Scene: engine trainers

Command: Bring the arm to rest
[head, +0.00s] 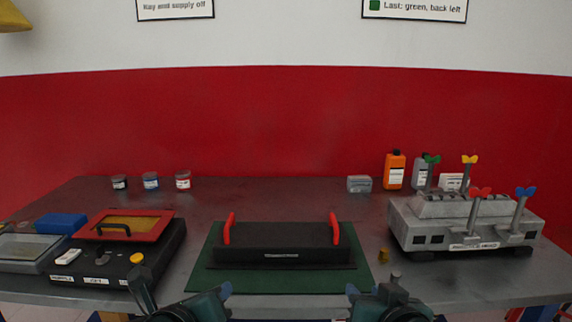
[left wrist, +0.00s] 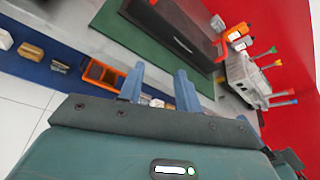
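My left gripper (head: 226,290) is at the bottom of the head view, near the table's front edge. In the left wrist view its two blue fingers (left wrist: 160,88) stand apart with nothing held between them. My right gripper (head: 353,291) is also at the bottom of the head view, to the right of the left one. Only a blue fingertip part of it shows, and nothing is seen in it. The gap between its fingers is hidden. Both grippers are in front of the green mat (head: 199,280), apart from the things on the table.
A black cover with red handles (head: 280,240) lies on the mat. A grey engine block (head: 440,230) with coloured-top tools stands right, a small brass piece (head: 383,255) beside it. A black box with a red frame (head: 150,262) stands left. Jars and bottles line the back.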

